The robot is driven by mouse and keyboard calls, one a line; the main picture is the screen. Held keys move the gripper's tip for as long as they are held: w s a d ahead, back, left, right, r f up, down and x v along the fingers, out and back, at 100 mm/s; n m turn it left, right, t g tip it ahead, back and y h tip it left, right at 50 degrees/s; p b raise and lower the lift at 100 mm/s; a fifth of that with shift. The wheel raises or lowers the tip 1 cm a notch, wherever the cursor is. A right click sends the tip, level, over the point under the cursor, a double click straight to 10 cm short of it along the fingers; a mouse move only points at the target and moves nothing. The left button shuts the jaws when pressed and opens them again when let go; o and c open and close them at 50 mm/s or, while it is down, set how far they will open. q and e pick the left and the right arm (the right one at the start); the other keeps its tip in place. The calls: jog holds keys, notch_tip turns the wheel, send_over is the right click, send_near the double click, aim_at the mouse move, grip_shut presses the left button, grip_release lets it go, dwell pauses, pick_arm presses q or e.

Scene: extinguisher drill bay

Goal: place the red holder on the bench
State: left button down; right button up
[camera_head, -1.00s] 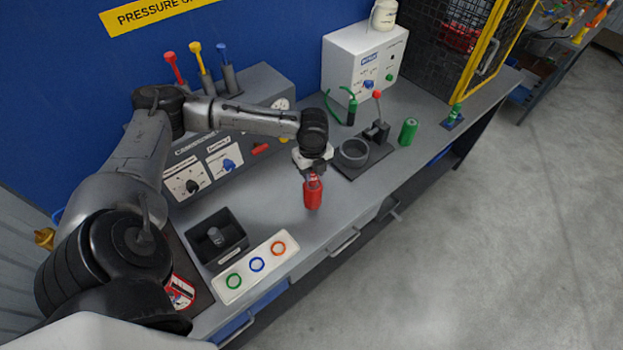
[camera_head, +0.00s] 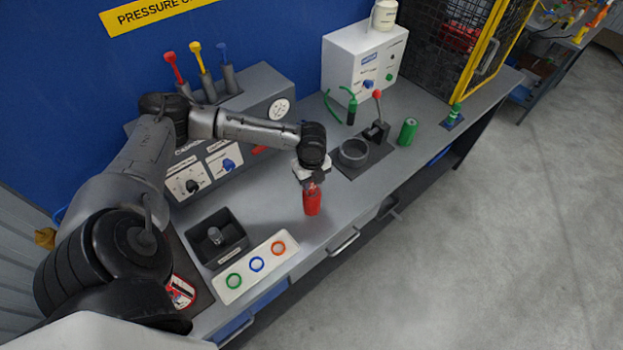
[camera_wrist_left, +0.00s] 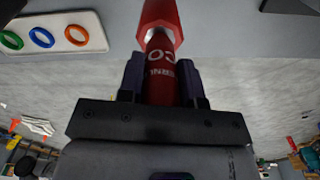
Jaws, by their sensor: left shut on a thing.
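My left gripper (camera_head: 312,182) is shut on the red holder (camera_head: 312,203), a red cylinder hanging below the jaws near the bench's front edge. In the left wrist view, the dark fingers of the left gripper (camera_wrist_left: 161,82) close on both sides of the red holder (camera_wrist_left: 160,25), which carries white lettering and a wider collar. The holder looks roughly upright at the grey bench top (camera_head: 285,205). I cannot tell whether its base touches the bench. My right gripper is not in view.
A white strip with green, blue and orange rings (camera_head: 257,264) and a black tray (camera_head: 217,238) lie to the left. A dark round socket fixture (camera_head: 354,152) and a green cylinder (camera_head: 408,131) stand to the right. Bench around the holder is clear.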

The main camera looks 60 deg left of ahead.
pick_arm(q)
jog(key=c, duration=1.2)
grip_release()
jog(key=o, duration=0.4)
jog(key=shift+r, duration=0.1)
notch_tip(320, 180, up, 12)
jog(key=shift+r, duration=0.1)
